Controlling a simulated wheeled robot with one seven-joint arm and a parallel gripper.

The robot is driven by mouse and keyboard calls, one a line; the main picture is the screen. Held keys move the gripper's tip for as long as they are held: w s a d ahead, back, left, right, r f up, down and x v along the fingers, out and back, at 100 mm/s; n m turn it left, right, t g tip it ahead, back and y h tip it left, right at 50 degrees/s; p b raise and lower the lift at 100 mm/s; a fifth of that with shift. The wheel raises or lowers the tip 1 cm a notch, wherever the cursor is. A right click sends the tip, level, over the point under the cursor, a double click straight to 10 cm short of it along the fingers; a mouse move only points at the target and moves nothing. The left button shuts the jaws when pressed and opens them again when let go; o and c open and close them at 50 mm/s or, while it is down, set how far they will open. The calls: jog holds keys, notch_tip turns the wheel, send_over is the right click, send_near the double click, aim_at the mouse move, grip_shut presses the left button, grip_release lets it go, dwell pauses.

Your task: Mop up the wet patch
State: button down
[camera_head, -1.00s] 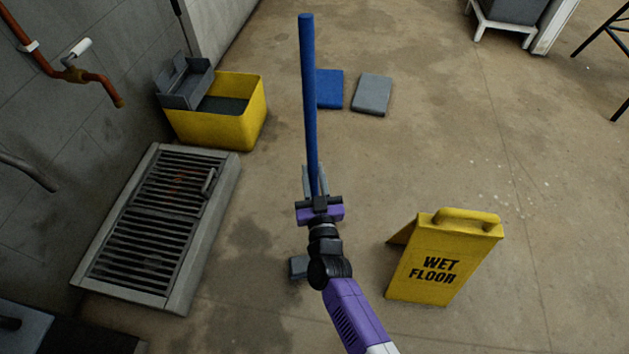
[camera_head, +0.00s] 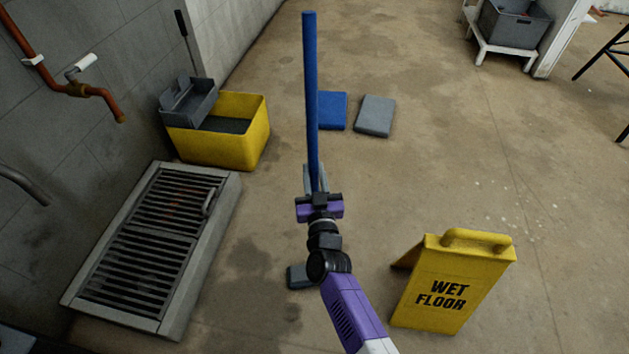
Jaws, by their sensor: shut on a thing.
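My gripper (camera_head: 319,197) is shut on a blue mop handle (camera_head: 311,100), which stands nearly upright in the picture. A grey flat piece (camera_head: 298,277) shows low beside my arm and looks like the mop head; my arm hides part of it and any join to the handle. Dark damp-looking stains (camera_head: 245,255) lie on the brown floor left of my arm, between it and the drain grate. Which of them is the wet patch I cannot tell for certain.
A yellow wet-floor sign (camera_head: 447,290) stands close to the right of my arm. A yellow bucket with a grey wringer (camera_head: 243,150) stands at the upper left, behind a raised drain grate (camera_head: 150,255). Blue (camera_head: 333,110) and grey (camera_head: 375,115) slabs lie ahead.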

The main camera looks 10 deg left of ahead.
jog(key=w+b, duration=0.7)
jog(key=w, duration=0.1)
jog(key=shift+w, duration=0.35)
dwell(0.4)
jog(key=shift+r, duration=0.2)
notch_tip(320, 180, up, 7)
jog(key=p, duration=0.6)
jog(key=shift+f, duration=0.15)
